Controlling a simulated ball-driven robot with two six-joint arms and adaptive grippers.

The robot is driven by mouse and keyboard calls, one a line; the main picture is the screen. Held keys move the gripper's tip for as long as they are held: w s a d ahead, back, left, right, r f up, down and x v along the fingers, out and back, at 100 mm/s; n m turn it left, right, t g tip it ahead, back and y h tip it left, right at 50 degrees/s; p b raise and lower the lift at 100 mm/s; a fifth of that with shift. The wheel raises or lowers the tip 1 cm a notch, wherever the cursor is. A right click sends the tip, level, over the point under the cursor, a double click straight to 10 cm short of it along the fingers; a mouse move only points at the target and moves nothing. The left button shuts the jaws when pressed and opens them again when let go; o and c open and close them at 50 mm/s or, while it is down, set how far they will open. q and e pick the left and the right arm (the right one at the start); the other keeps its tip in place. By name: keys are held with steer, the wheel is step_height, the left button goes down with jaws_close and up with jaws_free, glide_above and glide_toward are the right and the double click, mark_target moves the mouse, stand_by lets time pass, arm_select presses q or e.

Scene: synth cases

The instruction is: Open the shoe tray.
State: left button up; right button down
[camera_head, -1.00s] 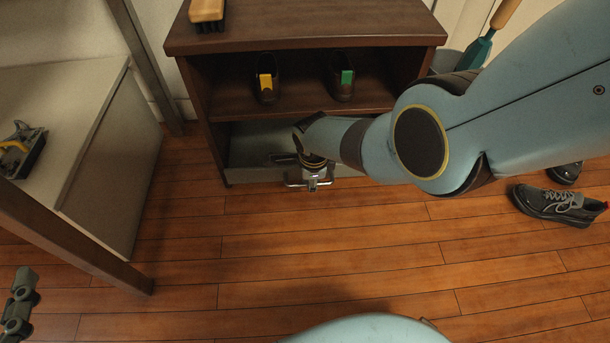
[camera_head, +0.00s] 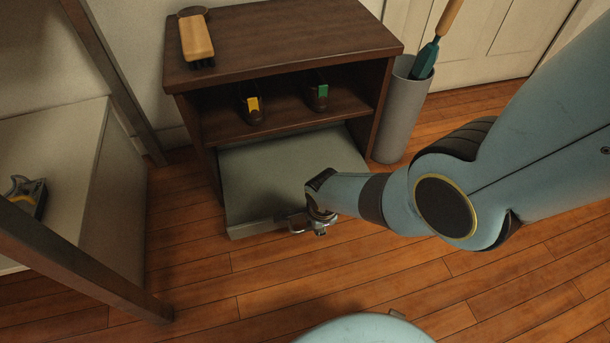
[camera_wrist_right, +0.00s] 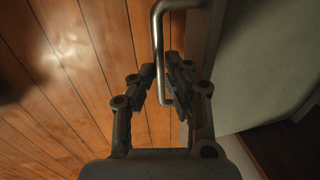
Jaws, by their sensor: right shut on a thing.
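The shoe tray (camera_head: 265,185) is a pale grey pull-out tray at the bottom of a dark wooden shoe cabinet (camera_head: 290,42). It stands well out in front of the cabinet, and the part of it that shows is empty. My right gripper (camera_head: 316,224) is at the tray's front edge, shut on its metal bar handle (camera_head: 297,225). In the right wrist view the handle (camera_wrist_right: 157,30) runs between the fingers of my gripper (camera_wrist_right: 160,82). In the head view my wrist hides part of the handle and the tray's front right. My left gripper is out of view.
A brush (camera_head: 196,38) lies on the cabinet top. A grey bin (camera_head: 398,115) stands right of the cabinet, a pale bench (camera_head: 95,190) left. The floor in front is clear.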

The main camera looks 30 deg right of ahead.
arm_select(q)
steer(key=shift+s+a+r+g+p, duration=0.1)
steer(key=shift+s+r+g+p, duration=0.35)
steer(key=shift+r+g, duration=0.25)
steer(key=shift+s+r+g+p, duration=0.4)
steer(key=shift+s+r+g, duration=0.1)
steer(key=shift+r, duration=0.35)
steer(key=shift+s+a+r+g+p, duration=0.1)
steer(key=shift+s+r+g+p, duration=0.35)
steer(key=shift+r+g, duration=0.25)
arm_select(e)
steer(key=s+a, duration=0.3)
steer(key=s, duration=0.9)
steer(key=shift+a, duration=0.25)
steer(key=shift+s, duration=0.1)
steer(key=c, duration=1.4)
jaws_free()
steer(key=shift+c, duration=0.2)
steer(key=shift+o, duration=0.3)
steer(key=shift+r, duration=0.15)
step_height(320, 180, up, 12)
steer(key=s, duration=0.2)
steer(key=shift+a+f, duration=0.25)
steer(key=shift+a, duration=0.05)
steer(key=shift+s, duration=0.15)
